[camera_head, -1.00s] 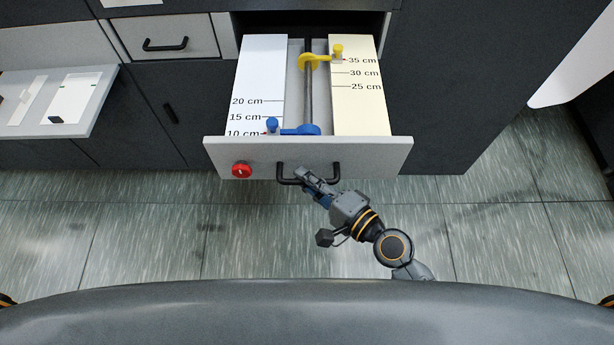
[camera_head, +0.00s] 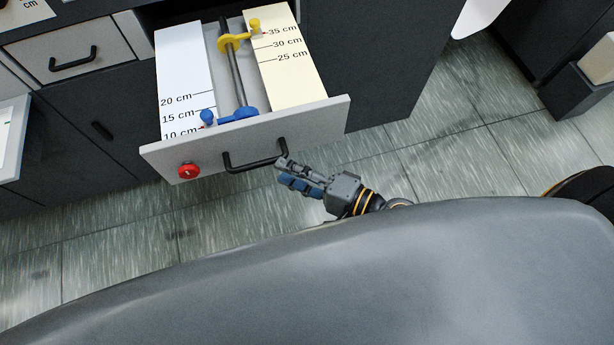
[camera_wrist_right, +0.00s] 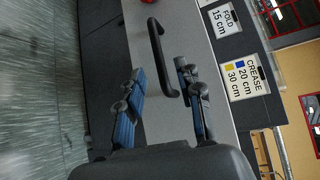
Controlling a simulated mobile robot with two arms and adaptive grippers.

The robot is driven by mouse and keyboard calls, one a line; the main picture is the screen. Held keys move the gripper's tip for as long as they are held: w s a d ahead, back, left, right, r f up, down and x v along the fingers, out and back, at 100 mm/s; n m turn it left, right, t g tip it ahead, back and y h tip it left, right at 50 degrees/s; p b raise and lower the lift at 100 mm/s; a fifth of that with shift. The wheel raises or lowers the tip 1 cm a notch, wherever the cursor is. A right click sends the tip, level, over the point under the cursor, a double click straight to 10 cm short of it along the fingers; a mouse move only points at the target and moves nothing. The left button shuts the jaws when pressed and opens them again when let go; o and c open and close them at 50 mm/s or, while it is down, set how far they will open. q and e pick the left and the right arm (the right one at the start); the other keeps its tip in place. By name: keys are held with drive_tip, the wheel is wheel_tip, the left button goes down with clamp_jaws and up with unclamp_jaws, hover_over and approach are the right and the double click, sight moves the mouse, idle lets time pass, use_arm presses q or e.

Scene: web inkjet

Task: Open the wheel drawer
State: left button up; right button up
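The wheel drawer (camera_head: 318,120) is pulled out of the dark cabinet in the head view. Inside lie a white and a cream scale board, a metal rod, a blue wheel piece (camera_head: 239,114) and a yellow one (camera_head: 233,41). A red round lock (camera_head: 188,170) and a black bar handle (camera_head: 255,163) are on its front. My right gripper (camera_head: 283,172) is open and empty beside the handle's right end. In the right wrist view, the handle (camera_wrist_right: 161,60) lies ahead, between and beyond the spread fingers (camera_wrist_right: 160,70). My left gripper is out of view.
A closed smaller drawer (camera_head: 70,58) with a black handle is to the left. A pale tray edge (camera_head: 12,140) is at the far left. A grey bin (camera_head: 580,92) stands at the right. The tiled floor right of the drawer is clear.

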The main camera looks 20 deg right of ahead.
drive_tip(key=v, duration=0.3)
drive_tip(key=shift+s+d, duration=0.25)
idle(0.4)
drive_tip(key=s+d+f+n+g+h, duration=0.1)
drive_tip(key=d+f+n+h, duration=0.15)
drive_tip(key=f, duration=0.75)
drive_tip(key=s+d+f+n+g+h, duration=0.1)
drive_tip(key=d+f+g+h, duration=0.2)
drive_tip(key=f, duration=0.7)
drive_tip(key=s+d+f+n+h, duration=0.15)
drive_tip(key=d+f, duration=0.35)
drive_tip(key=f, duration=0.6)
drive_tip(key=s+d+f+n+g+h, duration=0.2)
drive_tip(key=s+f+n+g, duration=0.1)
drive_tip(key=s+f, duration=0.6)
drive_tip(key=s+d+f+n+g+h, duration=0.2)
drive_tip(key=s+f+n, duration=0.3)
drive_tip(key=s+f, duration=0.4)
drive_tip(key=shift+s+d+f+g+h, duration=0.25)
drive_tip(key=shift+s+g+h, duration=0.15)
drive_tip(key=shift+s+g, duration=0.5)
